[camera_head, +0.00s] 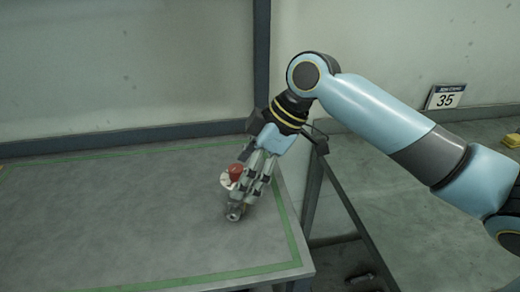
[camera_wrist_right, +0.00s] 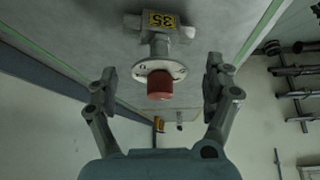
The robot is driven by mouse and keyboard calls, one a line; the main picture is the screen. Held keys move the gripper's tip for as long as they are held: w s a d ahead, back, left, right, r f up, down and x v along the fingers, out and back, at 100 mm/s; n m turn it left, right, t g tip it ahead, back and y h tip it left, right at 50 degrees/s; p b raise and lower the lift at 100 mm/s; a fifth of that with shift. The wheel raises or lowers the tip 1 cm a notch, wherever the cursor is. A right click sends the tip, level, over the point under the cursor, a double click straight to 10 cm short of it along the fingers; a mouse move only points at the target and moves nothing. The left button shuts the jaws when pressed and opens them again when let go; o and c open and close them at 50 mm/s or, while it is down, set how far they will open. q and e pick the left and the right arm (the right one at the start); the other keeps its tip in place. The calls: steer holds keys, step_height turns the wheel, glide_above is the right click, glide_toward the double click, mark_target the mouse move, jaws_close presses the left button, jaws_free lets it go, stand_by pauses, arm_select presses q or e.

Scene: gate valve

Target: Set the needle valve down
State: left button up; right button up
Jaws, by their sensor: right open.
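The needle valve (camera_head: 236,213) is on the grey table top near its right edge, partly hidden by my right gripper. It has a grey metal body, a pale round flange and a red knob. In the right wrist view the valve (camera_wrist_right: 159,46) shows a yellow tag reading 35 on its body, with the red knob (camera_wrist_right: 160,87) towards the camera. My right gripper (camera_head: 252,188) reaches down at the valve from above right. In the wrist view its two fingers (camera_wrist_right: 162,78) are spread on either side of the flange and knob, with gaps on both sides. My left gripper is not in view.
The table (camera_head: 110,215) has a green border line (camera_head: 220,278) and is clear to the left of the valve. A dark post (camera_head: 262,50) and rail stand behind it.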

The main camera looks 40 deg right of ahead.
steer(key=v, duration=0.8)
stand_by(0.4)
